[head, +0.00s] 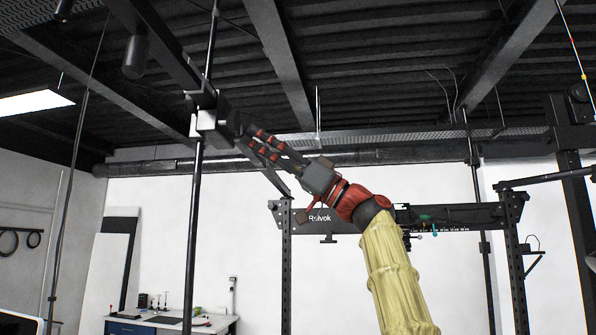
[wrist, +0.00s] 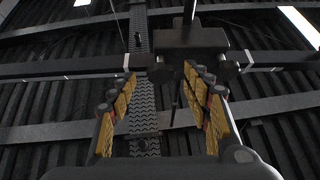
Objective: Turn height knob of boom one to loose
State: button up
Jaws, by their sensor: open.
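A dark boom (head: 160,45) slants down from the upper left to a clamp with a pale block (head: 207,121) on a thin vertical pole (head: 194,225). A dark, knob-like part (head: 232,122) sticks out on the clamp's right side; I cannot tell for sure that it is the height knob. My gripper (head: 247,138) is open, its fingers pointing at this part from the right. In the wrist view my gripper (wrist: 158,76) has its fingers spread, with the dark clamp block (wrist: 187,42) beyond the fingertips. Whether a finger touches the knob cannot be told.
A black rack frame (head: 286,265) stands behind my arm, with another upright (head: 515,270) at the right. A workbench (head: 150,326) with small items is at the lower left. Ceiling beams (head: 285,60) run overhead. Space between clamp and back wall looks open.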

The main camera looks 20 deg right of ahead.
jog(key=v, duration=1)
jog(key=shift+f, duration=0.2)
dwell(0.4)
